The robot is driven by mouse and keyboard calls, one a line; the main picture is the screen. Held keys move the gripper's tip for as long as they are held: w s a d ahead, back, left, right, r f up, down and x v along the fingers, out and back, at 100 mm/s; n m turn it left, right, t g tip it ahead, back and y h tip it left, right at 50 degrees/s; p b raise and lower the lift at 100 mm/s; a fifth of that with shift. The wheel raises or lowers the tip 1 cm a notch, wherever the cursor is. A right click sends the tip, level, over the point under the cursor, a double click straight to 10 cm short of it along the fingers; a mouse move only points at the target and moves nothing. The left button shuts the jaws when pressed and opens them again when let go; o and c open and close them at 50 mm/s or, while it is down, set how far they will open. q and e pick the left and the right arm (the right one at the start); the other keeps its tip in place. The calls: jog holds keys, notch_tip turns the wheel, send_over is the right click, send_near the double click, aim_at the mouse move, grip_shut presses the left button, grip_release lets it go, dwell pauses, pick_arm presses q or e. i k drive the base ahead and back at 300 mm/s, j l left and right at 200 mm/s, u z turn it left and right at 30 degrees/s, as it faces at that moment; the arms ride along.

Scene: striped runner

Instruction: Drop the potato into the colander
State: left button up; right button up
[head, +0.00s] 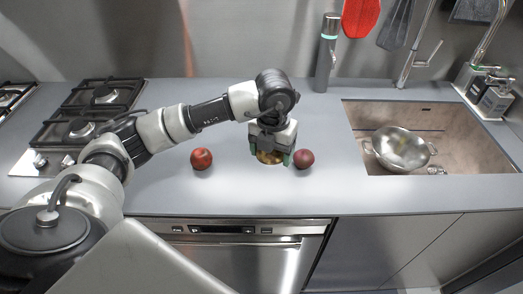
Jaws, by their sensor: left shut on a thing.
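The potato (269,157) is yellow-brown and sits between the fingers of my left gripper (270,155), which is shut on it. The gripper points down at the counter, and its body and fingers hide part of the potato. I cannot tell whether the potato touches the counter or is just above it. The colander (402,150) is a silver metal bowl with side handles, standing in the sink at the right. It looks empty. The left gripper is well to the left of it. My right gripper is not in view.
A red apple (201,158) lies left of the gripper. A dark red round fruit (303,158) lies close to its right. A gas hob (92,106) is at the left. A grey bottle (326,55) stands at the back.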

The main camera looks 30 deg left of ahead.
aim_at(388, 160)
jog(key=i+l, duration=0.3)
jog(key=i+l+u, duration=0.1)
jog(key=i+l, duration=0.15)
jog(key=l, duration=0.2)
jog(key=i+l, duration=0.25)
jog(key=l, duration=0.15)
jog(key=i+l, duration=0.3)
jog(key=i+l+u, duration=0.1)
jog(key=i+l, duration=0.15)
jog(key=l, duration=0.25)
